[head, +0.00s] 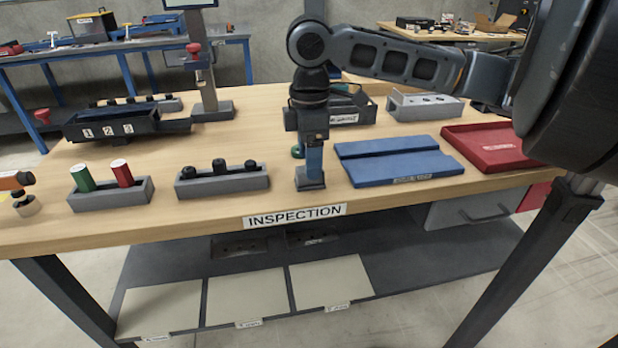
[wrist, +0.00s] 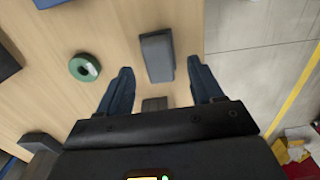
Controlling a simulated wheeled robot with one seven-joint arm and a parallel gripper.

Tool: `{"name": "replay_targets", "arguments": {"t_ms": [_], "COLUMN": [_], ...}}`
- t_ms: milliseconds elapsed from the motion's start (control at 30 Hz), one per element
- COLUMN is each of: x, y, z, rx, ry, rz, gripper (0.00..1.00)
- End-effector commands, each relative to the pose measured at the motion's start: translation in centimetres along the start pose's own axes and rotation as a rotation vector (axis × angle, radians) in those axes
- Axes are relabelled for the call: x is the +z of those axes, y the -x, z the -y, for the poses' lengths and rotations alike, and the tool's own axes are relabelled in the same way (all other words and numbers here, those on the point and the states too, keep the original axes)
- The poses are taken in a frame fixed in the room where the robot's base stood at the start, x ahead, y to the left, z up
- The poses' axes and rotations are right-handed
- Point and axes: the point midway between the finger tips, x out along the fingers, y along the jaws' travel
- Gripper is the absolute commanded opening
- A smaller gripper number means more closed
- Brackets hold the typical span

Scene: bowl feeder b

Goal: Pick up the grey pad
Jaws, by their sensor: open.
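The grey pad (wrist: 157,57) shows in the wrist view as a small grey block on the wooden bench top. It lies in the gap between my fingertips, with bare wood visible on both sides of it. My gripper (wrist: 159,68) is open, its two dark blue fingers apart and nothing held. In the head view my gripper (head: 312,165) points down near the front edge of the bench, left of the blue tray (head: 395,171). There it mostly hides the pad; a grey patch at its foot may be the pad or a fingertip. The height gap cannot be told.
A green ring (wrist: 84,67) lies left of my fingers in the wrist view. In the head view a grey block with black pegs (head: 222,185) stands to the left, and a red tray (head: 497,148) to the right. The bench's front edge is close.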

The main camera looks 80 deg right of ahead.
Motion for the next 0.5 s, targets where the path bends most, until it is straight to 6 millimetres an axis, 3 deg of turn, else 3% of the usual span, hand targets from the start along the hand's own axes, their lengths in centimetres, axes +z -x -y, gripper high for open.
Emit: {"name": "replay_targets", "arguments": {"t_ms": [200,500], "x": [0.0,0.0], "y": [-2.9,-3.5], "z": [-0.1,-0.1], "rx": [-0.001,0.000], "ry": [-0.001,0.000], "rz": [-0.001,0.000], "gripper": [0.66,0.66]}}
